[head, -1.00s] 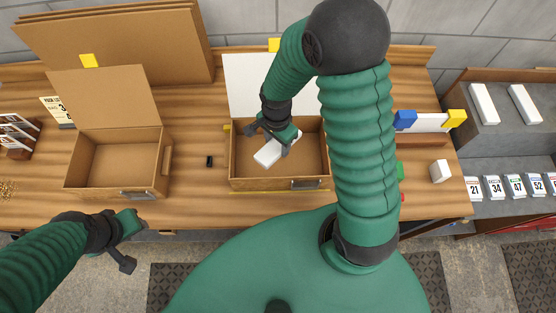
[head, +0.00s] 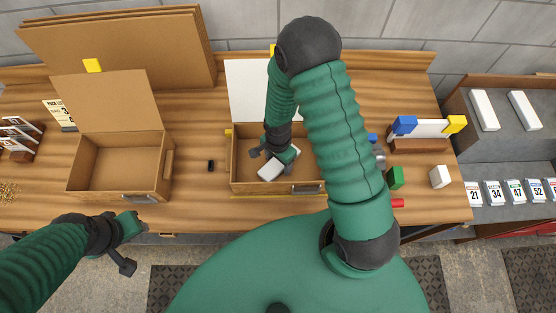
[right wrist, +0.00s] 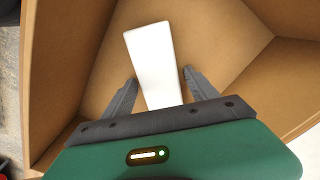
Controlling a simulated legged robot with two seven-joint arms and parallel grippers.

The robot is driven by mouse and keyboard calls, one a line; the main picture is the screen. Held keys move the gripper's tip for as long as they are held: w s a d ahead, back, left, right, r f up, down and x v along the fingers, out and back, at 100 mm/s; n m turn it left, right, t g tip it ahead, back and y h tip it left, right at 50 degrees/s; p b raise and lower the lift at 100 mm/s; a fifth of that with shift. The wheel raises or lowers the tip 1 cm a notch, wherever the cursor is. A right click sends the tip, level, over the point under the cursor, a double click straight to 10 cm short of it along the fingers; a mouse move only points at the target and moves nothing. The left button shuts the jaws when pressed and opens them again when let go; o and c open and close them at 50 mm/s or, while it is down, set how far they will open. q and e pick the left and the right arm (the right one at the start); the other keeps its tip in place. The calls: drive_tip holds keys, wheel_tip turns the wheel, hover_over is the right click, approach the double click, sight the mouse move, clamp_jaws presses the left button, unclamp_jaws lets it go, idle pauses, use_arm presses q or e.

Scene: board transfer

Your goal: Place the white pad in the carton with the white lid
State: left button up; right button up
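The white pad (head: 269,173) lies inside the carton with the white lid (head: 262,187). Its white lid (head: 246,90) stands raised at the back. My right gripper (head: 274,160) is down inside this carton. In the right wrist view the white pad (right wrist: 154,62) lies on the carton floor between the spread fingers of my right gripper (right wrist: 160,77), with a gap beside the right finger. My right arm hides the carton's right side in the head view. My left gripper (head: 133,243) is open and empty, in front of the table's front edge at the left.
An open brown carton (head: 118,165) with a brown lid stands at the left, empty. A small black object (head: 211,165) lies between the cartons. A green block (head: 396,177) and a white block (head: 439,177) stand at the right. Flat cardboard sheets (head: 120,45) lean at the back.

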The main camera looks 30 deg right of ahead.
sight(278, 163)
drive_tip(key=shift+d+r, duration=0.1)
drive_tip(key=shift+r, duration=0.5)
drive_tip(key=s+a+r+n+t, duration=0.1)
drive_tip(key=s+a+r+n, duration=0.1)
drive_tip(key=r+n, duration=0.5)
drive_tip(key=s+a+r+n+t+b, duration=0.1)
drive_tip(key=s+a+r+n, duration=0.1)
drive_tip(key=r+n, duration=0.6)
wheel_tip(278, 163, up, 2)
drive_tip(key=shift+r+t, duration=0.15)
drive_tip(key=shift+t, duration=0.15)
drive_tip(key=shift+s+r, duration=0.1)
drive_tip(key=shift+s, duration=0.1)
drive_tip(key=shift+w+a, duration=0.1)
